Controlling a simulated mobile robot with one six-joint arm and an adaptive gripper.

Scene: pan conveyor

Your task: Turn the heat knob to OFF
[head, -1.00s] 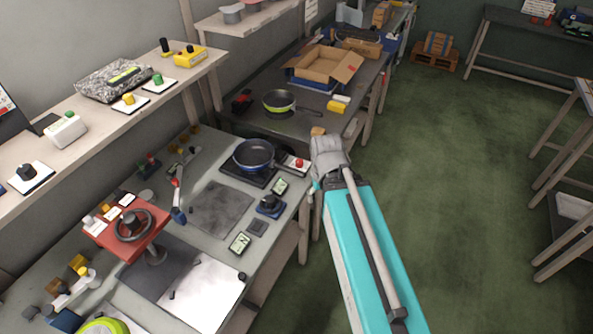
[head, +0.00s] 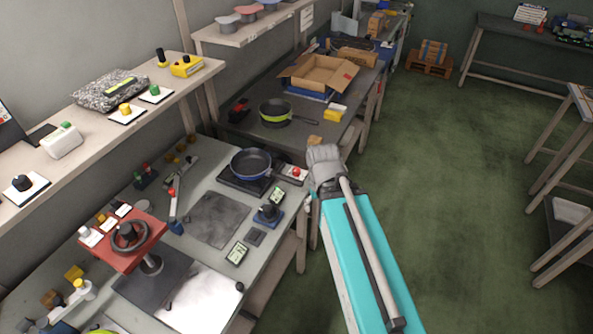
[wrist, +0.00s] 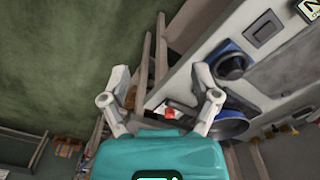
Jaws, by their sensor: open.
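I cannot tell which is the heat knob, and no OFF mark is readable. My gripper (wrist: 162,78) is open and empty, apart from both knobs.
The blue pan rests on a dark burner plate (head: 228,180). A red stand with a round handle (head: 124,238) is at the left. A second table behind holds another pan (head: 274,112) and an open carton (head: 320,76).

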